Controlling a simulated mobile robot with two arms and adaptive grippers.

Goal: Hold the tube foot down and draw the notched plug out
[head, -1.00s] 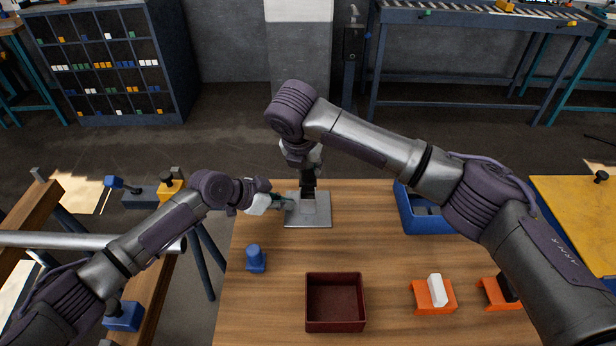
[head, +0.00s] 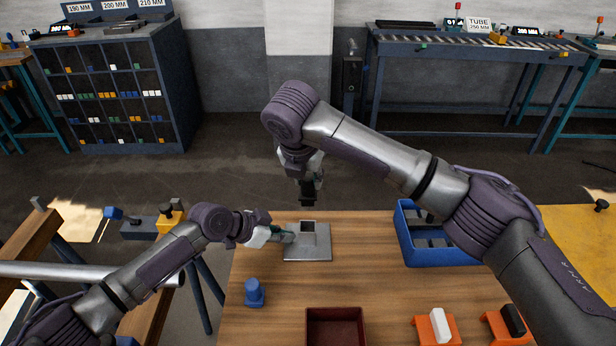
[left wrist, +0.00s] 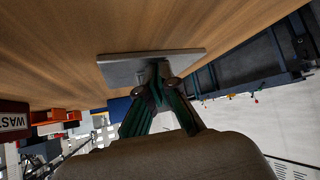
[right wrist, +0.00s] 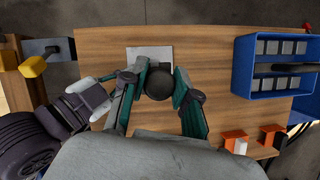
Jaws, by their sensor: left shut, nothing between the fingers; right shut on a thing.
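The tube foot is a grey flat plate (head: 320,254) with a short square tube (head: 308,228) standing on it, near the table's far edge. The tube's open top shows in the head view. My right gripper (head: 311,180) is shut on the black plug (head: 307,196), which hangs above the tube with a gap between them. The plug's round dark top (right wrist: 158,82) shows between the fingers in the right wrist view. I cannot make out its notch. My left gripper (head: 287,237) is shut and empty, its fingertips low at the plate's left side beside the tube.
A blue bin (head: 440,258) stands right of the plate, and a dark red box (head: 336,314) at the front. Orange holders (head: 437,330) with a white and a black block are at front right. A small blue object (head: 254,293) stands at left. The table's middle is clear.

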